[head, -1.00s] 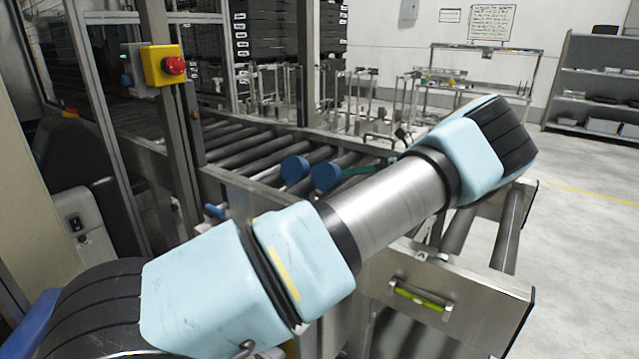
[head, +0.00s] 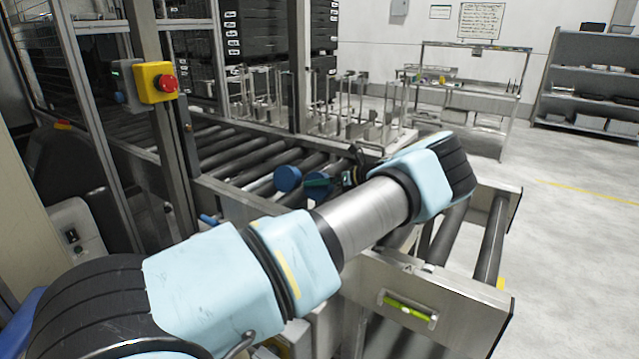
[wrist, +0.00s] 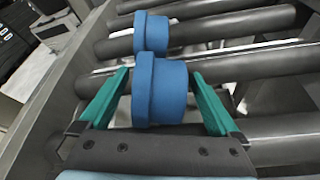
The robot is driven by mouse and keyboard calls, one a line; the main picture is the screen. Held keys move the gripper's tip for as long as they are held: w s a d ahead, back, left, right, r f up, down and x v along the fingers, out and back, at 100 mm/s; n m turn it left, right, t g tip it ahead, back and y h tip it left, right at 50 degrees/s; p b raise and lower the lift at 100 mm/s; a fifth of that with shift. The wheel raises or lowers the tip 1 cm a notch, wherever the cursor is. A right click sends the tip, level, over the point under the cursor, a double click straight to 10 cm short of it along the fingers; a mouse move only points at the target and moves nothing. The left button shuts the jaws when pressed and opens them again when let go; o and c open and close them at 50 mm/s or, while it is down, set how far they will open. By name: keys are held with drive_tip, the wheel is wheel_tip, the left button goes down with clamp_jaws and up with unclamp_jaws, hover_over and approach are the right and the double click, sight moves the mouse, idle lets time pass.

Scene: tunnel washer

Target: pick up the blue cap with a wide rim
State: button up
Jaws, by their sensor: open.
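Two blue caps lie on their sides on the dark rollers. In the wrist view, the nearer blue cap (wrist: 170,92) sits between the green fingers of my gripper (wrist: 161,73), its rim to the left and its narrower body to the right. The farther blue cap (wrist: 155,34) lies just beyond the fingertips and also shows a rim on its left. I cannot tell for sure which rim is wider. My gripper is open, one finger on each side of the nearer cap. In the head view, one cap (head: 288,178) is clear; the other is partly hidden behind a green finger.
The roller conveyor (head: 225,152) has a metal side frame running along the left in the wrist view. A yellow box with a red stop button (head: 156,82) is on a post at left. A metal rack (head: 462,95) stands behind. The floor at right is clear.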

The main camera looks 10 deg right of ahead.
drive_tip(key=shift+c, duration=0.2)
clamp_jaws()
idle(0.6)
